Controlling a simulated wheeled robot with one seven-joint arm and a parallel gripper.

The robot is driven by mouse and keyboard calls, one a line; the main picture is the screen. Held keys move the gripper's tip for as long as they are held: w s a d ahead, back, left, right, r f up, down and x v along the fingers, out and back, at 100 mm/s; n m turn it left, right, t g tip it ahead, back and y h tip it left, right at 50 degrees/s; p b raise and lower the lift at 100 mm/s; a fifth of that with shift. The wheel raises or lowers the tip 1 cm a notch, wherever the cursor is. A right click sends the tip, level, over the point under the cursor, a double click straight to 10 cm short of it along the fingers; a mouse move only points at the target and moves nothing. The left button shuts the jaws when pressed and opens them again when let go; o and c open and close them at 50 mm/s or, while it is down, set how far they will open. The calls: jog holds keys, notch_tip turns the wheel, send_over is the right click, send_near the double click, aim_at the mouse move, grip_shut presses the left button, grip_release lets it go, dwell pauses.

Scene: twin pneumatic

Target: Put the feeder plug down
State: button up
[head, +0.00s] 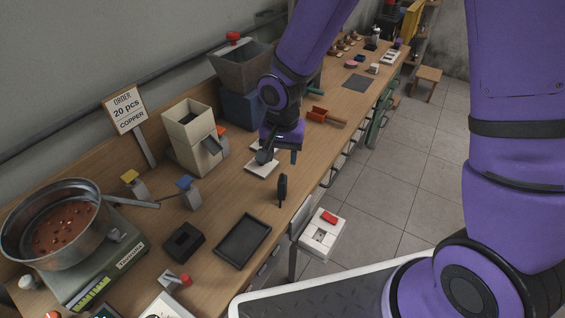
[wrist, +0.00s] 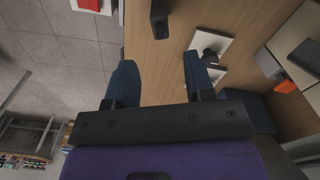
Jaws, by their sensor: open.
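My gripper (head: 279,157) is open and empty above the front part of the bench, its blue-grey fingers spread apart. In the head view my gripper hides most of that spot. A black upright piece (head: 282,189) stands on the bench in front of my gripper; it also shows in the wrist view (wrist: 159,20).
White plates (head: 262,170) lie under my gripper. A beige feeder box (head: 187,142) and a grey hopper (head: 241,70) stand behind. A black tray (head: 243,240), a dark block (head: 184,242) and a scale with a pan (head: 112,255) are nearer. A red-handled tool (head: 325,116) lies beyond.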

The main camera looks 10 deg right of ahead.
jog(key=s+d+r+n+t, duration=0.1)
jog(key=s+d+r, duration=0.1)
jog(key=d+r, duration=0.55)
jog(key=s+d+r+n+t, duration=0.15)
jog(key=d+r, duration=0.25)
jog(key=r, duration=0.6)
jog(key=s+d+r+n+t, duration=0.1)
jog(key=s+d+r, duration=0.3)
jog(key=s, duration=0.3)
jog(key=s+d+r+n+t, duration=0.1)
jog(key=s+d+r, duration=0.3)
jog(key=s+r, duration=0.3)
jog(key=shift+s+r+t, duration=0.25)
jog(key=shift+s+t, duration=0.1)
jog(key=shift+s, duration=0.35)
